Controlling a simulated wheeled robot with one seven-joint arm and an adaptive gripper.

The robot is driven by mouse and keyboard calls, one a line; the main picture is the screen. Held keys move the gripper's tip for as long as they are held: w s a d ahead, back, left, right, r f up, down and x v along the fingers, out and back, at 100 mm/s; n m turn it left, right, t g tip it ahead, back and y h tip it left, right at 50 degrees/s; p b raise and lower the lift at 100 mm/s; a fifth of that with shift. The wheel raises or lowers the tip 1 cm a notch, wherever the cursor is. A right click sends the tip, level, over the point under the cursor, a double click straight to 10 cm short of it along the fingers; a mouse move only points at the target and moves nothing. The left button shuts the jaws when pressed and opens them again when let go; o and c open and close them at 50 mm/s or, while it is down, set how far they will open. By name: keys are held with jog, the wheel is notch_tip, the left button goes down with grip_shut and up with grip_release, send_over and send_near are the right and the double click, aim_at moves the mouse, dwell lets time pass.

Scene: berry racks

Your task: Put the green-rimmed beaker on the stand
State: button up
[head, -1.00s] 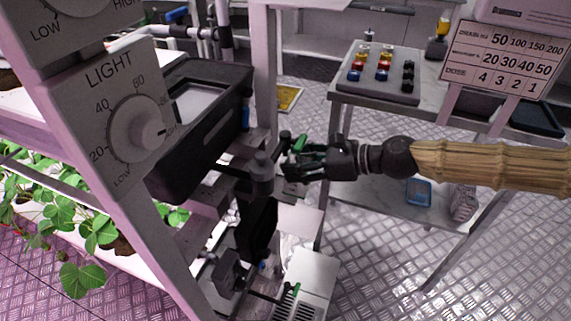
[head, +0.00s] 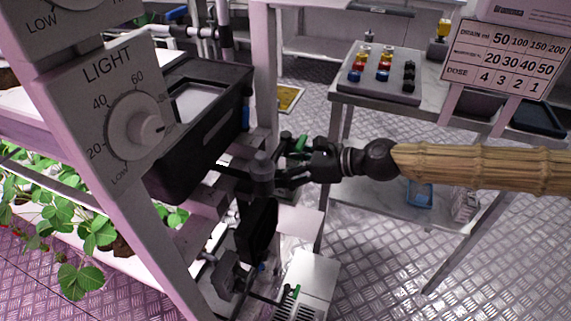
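My gripper (head: 294,172) is at the middle of the head view, reaching in from the right. Its dark fingers are close beside and partly behind a dark upright post with a rounded cap (head: 262,168); I cannot tell whether they touch. Small green parts (head: 301,144) show at the fingers, but I cannot tell whether they are a beaker's rim or another thing. I cannot make out a whole green-rimmed beaker, nor whether the fingers hold anything. The stand is not clearly recognizable; a pale slotted unit (head: 310,278) with a small green piece is below the post.
A black box (head: 215,125) with a pale screen is left of the post. A LIGHT dial panel (head: 128,120) fills the left front. A metal table (head: 345,97) at the right bears a grey rack of coloured caps. A dose sign (head: 505,62) stands right.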

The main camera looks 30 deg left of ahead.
jog(key=shift+r, duration=0.1)
jog(key=shift+w+d+r, duration=0.1)
jog(key=shift+d+r, duration=0.05)
jog(key=shift+d, duration=0.15)
jog(key=p+v, duration=0.1)
jog(key=v, duration=1)
jog(key=shift+d, duration=0.25)
